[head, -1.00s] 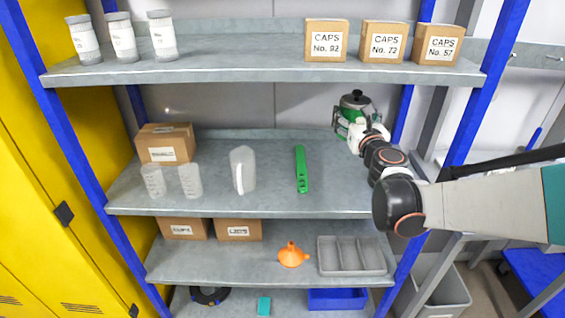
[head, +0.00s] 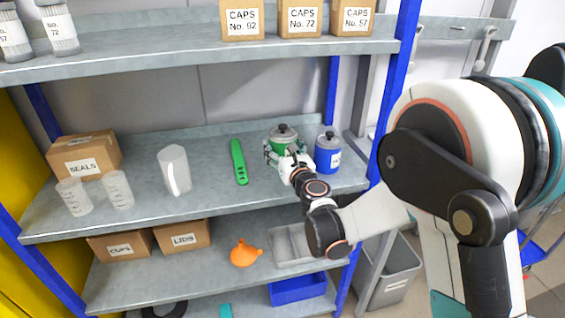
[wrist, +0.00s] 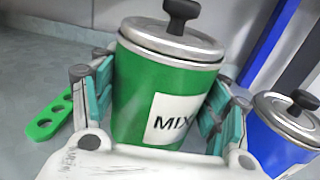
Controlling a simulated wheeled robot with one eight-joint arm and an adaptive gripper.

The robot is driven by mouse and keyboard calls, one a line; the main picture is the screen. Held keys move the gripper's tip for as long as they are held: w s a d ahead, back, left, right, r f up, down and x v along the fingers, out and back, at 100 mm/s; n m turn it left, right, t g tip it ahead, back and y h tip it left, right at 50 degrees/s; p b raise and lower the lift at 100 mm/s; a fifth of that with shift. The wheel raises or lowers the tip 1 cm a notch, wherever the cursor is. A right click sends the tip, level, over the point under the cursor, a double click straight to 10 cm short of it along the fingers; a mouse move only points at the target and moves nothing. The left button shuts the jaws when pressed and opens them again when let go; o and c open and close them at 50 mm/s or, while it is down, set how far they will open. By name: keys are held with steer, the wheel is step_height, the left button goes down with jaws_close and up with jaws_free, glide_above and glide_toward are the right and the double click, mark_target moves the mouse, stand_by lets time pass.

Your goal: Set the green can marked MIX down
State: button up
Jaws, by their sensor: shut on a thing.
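The green can marked MIX (wrist: 150,85) has a silver lid with a black knob and is between the fingers of my gripper (wrist: 160,105) in the wrist view. Teal pads press on both its sides. In the head view the green can (head: 283,135) is at the right part of the middle shelf (head: 215,205), and my gripper (head: 285,157) partly covers it. Its base is hidden, so I cannot tell whether it touches the shelf. It looks slightly tilted in the wrist view.
A blue can (head: 328,153) stands close to the right, also in the wrist view (wrist: 285,130). A green strip with holes (head: 239,161) lies to the left. Bare shelf lies between strip and jug.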

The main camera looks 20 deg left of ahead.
steer(key=shift+f+b, duration=0.7)
steer(key=shift+f, duration=1.35)
steer(key=shift+f, duration=0.25)
steer(key=o, duration=1.4)
steer(key=shift+r, duration=0.1)
steer(key=shift+r, duration=0.25)
steer(key=p+v, duration=0.1)
steer(key=v, duration=1.1)
steer(key=shift+f, duration=0.1)
